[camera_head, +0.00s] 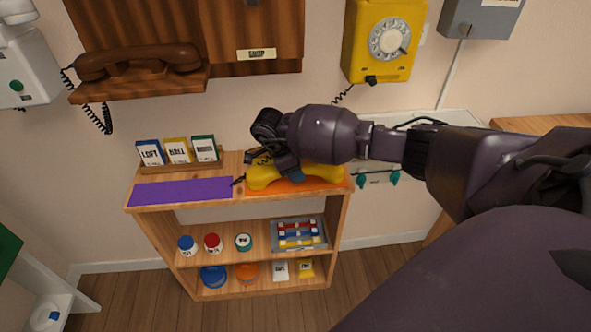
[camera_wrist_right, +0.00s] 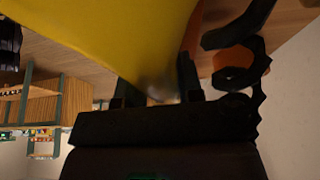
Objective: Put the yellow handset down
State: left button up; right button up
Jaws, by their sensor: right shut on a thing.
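The yellow handset (camera_head: 264,179) is at the right part of the small wooden shelf's top, over an orange mat (camera_head: 305,187). My right gripper (camera_head: 279,165) is shut on it, and the wrist and arm hide much of its middle. In the right wrist view the yellow handset (camera_wrist_right: 110,40) fills the upper left, between the dark fingers of the right gripper (camera_wrist_right: 155,95). I cannot tell whether the handset touches the mat. The yellow dial phone (camera_head: 388,40) hangs on the wall behind, with its cord running down. My left gripper is not in view.
A purple mat (camera_head: 181,191) lies on the left of the shelf top (camera_head: 231,163). Small labelled boxes (camera_head: 177,150) stand in a holder behind it. A brown phone handset (camera_head: 138,60) rests on a wall phone at the upper left. Jars and a tray (camera_head: 298,233) fill the lower shelves.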

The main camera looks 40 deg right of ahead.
jog(key=o, duration=0.7)
jog(key=shift+f, duration=0.1)
jog(key=o, duration=0.3)
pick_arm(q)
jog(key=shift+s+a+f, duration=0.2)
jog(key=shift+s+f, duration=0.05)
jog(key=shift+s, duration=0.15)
pick_arm(e)
jog(key=shift+o, duration=0.2)
